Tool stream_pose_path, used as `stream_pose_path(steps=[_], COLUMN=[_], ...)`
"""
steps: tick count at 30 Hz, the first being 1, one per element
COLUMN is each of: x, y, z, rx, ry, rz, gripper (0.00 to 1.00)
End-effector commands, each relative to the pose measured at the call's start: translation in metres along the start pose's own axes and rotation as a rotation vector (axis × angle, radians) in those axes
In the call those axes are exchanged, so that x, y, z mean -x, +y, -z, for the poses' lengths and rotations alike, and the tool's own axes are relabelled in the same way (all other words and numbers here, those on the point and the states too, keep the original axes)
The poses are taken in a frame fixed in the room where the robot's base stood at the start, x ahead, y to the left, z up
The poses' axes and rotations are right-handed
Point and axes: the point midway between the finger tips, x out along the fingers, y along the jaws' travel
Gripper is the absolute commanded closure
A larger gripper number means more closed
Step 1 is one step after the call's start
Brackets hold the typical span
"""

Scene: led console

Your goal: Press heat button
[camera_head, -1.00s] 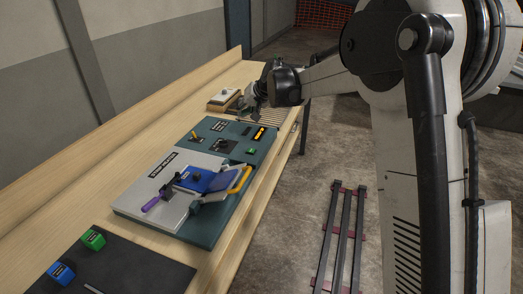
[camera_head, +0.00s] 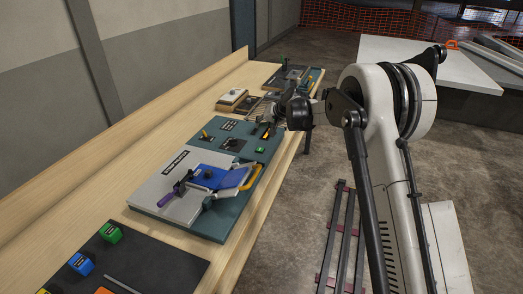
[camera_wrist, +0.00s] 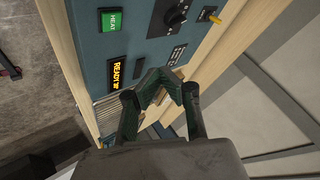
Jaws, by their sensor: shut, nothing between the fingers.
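The heat button is a green square labelled HEAT (camera_wrist: 111,21) in the wrist view, set on a dark teal console panel (camera_wrist: 88,45). It also shows as a small green square in the head view (camera_head: 260,150). My gripper (camera_wrist: 162,80) is shut and empty, its fingers meeting over the panel's far end, apart from the button. In the wrist view the button lies up and left of the fingertips. In the head view my gripper (camera_head: 267,121) is beyond the button, its tips partly hidden by my wrist. A lit READY display (camera_wrist: 114,73) sits between button and fingers.
A black knob (camera_wrist: 178,16) and an orange toggle (camera_wrist: 208,15) share the panel.

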Motion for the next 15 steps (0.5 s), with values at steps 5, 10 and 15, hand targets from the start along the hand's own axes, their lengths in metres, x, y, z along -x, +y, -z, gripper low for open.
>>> stream_pose_path(steps=[5, 10, 15], x=[0.000, -0.005, -0.016], y=[0.001, 0.004, 0.012], z=[0.000, -0.004, -0.011], rx=[0.000, 0.000, 0.000], ry=[0.000, 0.000, 0.000], rz=[0.000, 0.000, 0.000], gripper=[1.00, 1.00, 1.00])
